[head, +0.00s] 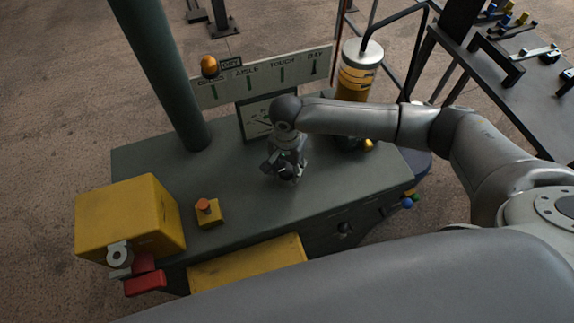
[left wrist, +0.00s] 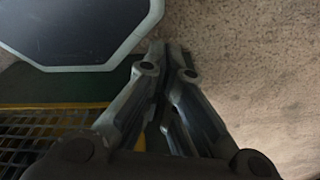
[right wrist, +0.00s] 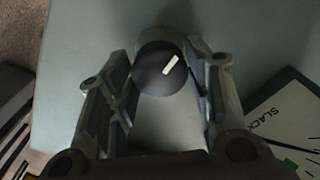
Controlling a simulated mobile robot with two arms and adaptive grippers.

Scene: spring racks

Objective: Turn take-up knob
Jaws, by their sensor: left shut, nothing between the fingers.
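The take-up knob (right wrist: 161,70) is a round black knob with a white pointer line, on a grey-green surface. In the right wrist view it sits between the two fingers of my right gripper (right wrist: 160,62). The fingers are close on both sides of it; I cannot tell whether they press on it. In the head view my right gripper (head: 284,172) points down at the bench top (head: 240,200) and hides the knob. A white dial plate (right wrist: 292,115) marked SLACK lies beside the knob. My left gripper (left wrist: 166,62) is shut and empty, away from the knob.
A yellow box (head: 130,218) and an orange button on a yellow base (head: 208,212) stand on the bench's left part. A green post (head: 165,75) and a lettered sign board (head: 262,75) rise at the back. A yellow-banded cylinder (head: 357,72) stands behind my right arm.

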